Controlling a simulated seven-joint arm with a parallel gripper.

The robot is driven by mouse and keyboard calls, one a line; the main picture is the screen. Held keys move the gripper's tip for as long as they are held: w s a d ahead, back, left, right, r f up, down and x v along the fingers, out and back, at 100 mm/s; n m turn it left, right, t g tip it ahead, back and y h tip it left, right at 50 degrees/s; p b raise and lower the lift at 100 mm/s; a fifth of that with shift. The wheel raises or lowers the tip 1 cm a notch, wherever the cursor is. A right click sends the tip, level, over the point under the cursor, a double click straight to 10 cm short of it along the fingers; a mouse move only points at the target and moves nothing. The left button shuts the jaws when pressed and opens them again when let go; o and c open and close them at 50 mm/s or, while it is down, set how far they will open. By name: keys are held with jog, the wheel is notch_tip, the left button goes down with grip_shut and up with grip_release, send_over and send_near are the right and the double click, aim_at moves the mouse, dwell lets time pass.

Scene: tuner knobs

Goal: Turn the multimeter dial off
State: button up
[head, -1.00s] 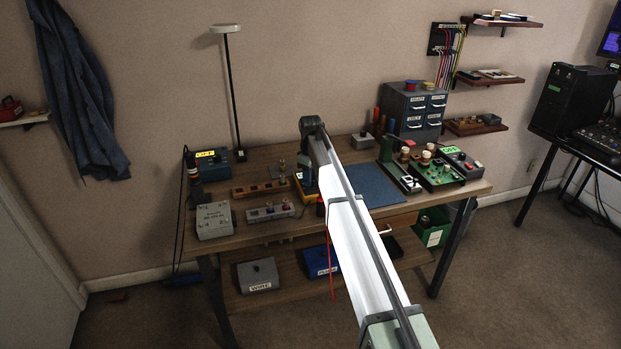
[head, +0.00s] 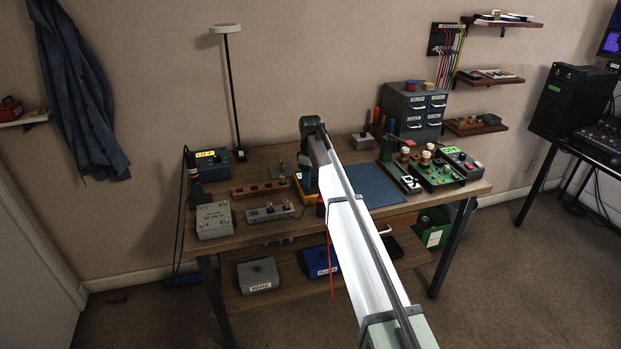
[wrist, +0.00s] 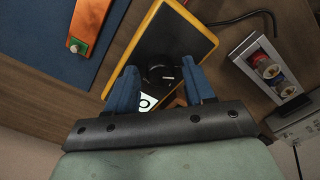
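The multimeter (wrist: 180,25) has a yellow-orange rim and a dark face, and lies on the wooden bench in the wrist view. Its round black dial (wrist: 161,73) shows a small light mark at its right side. In the head view only a yellow part of the multimeter (head: 303,188) shows, beside my arm. My gripper (wrist: 160,68) is open, with one blue finger left of the dial and one right of it. I cannot tell whether the fingers touch the dial. My arm hides the gripper in the head view.
A blue mat (head: 373,188) lies right of my arm. An orange piece (wrist: 87,25) lies on it in the wrist view. A grey strip with round parts (wrist: 268,70) and a black cable (wrist: 235,18) are to the right there. A green circuit board (head: 436,174) stands farther right.

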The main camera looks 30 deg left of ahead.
jog(key=shift+o, duration=0.3)
notch_tip(320, 180, up, 14)
dwell(0.6)
jog(key=shift+d+f, duration=0.1)
jog(key=shift+f, duration=0.05)
